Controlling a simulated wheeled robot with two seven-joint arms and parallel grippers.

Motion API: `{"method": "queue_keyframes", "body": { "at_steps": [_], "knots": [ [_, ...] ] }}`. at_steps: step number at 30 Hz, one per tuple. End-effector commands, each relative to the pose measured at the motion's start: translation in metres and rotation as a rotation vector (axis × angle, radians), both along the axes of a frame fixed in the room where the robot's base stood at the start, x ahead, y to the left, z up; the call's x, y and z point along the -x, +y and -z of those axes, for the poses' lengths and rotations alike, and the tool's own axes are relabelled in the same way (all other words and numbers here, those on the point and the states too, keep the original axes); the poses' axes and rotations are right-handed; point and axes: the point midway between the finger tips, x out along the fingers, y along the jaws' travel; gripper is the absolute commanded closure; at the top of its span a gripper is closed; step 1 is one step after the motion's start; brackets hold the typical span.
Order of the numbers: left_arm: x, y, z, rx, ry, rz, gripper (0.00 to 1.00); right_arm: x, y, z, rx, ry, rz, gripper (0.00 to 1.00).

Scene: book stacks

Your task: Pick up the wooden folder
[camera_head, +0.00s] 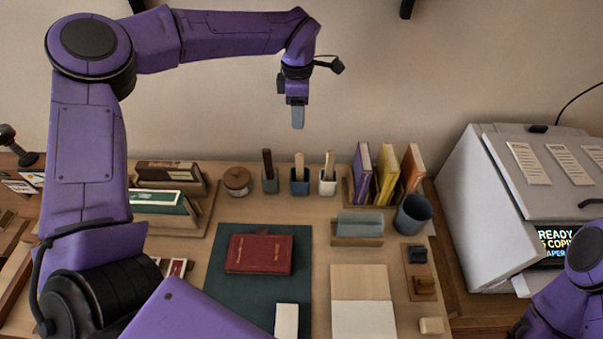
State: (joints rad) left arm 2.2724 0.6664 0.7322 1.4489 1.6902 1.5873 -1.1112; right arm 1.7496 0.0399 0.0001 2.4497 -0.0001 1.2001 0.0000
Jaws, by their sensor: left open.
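A flat light-wood piece with a pale lower part, which looks like the wooden folder (361,282), lies on the desk right of the dark green mat; its lower end runs to the bottom edge of the head view. My left gripper (298,117) hangs in front of the wall, high above and behind the desk items, fingers pointing down. It is open and empty, far from the folder. Of my right arm only a purple part shows at the lower right; its gripper is out of view.
A red book (260,254) and a white block (287,320) lie on the green mat (226,296). Pen cups, upright books (386,180), a grey cup (412,214) and a grey card holder (359,226) stand behind. A large copier (500,220) stands at right.

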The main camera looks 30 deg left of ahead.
Motion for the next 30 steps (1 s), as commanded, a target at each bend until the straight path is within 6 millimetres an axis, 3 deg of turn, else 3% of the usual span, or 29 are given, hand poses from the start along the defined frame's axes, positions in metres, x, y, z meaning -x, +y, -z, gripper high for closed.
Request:
{"method": "queue_keyframes", "body": {
  "at_steps": [1,13,25,30],
  "knots": [
    [0.0,0.0,0.013,0.0,0.0,0.001,0.55,0.0,0.0,0.013,-0.001,0.001,0.0,0.57],
    [0.0,-0.001,0.076,0.0,0.0,0.002,0.55,0.0,0.0,0.075,0.0,0.0,0.0,0.57],
    [-0.001,-0.002,0.128,0.0,0.004,0.003,0.55,0.0,0.0,0.06,0.0,0.0,0.0,0.57],
    [-0.004,-0.004,0.155,-0.001,0.005,0.003,0.55,0.0,0.0,0.043,0.0,0.0,0.0,0.57]
  ]
}}
